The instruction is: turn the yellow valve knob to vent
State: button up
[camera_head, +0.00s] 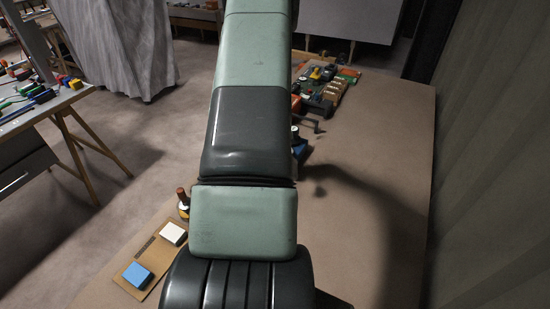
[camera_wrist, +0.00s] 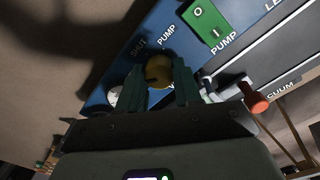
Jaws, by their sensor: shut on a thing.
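In the wrist view the yellow valve knob (camera_wrist: 158,70) sits on a blue panel (camera_wrist: 150,33). My gripper (camera_wrist: 160,76) has one dark green finger on each side of the knob and is shut on it. The words SHUT and PUMP are printed beyond the knob. Another label, starting with V, is mostly hidden by the right finger. I cannot tell which label the knob points to. In the head view my arm hides the knob and my gripper; only a small blue part (camera_head: 299,146) shows beside the arm.
In the wrist view a green O/I switch (camera_wrist: 206,22) is close by on the panel. A round white dial (camera_wrist: 115,95) is left of the fingers and a red-ended handle (camera_wrist: 256,101) right. In the head view the brown bench (camera_head: 390,150) is clear at right; several tools (camera_head: 325,85) lie beyond.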

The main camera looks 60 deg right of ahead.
jog(key=o, duration=1)
jog(key=shift+o, duration=0.2)
notch_tip(320, 180, up, 11)
jog(key=shift+a, duration=0.15)
jog(key=shift+w, duration=0.15)
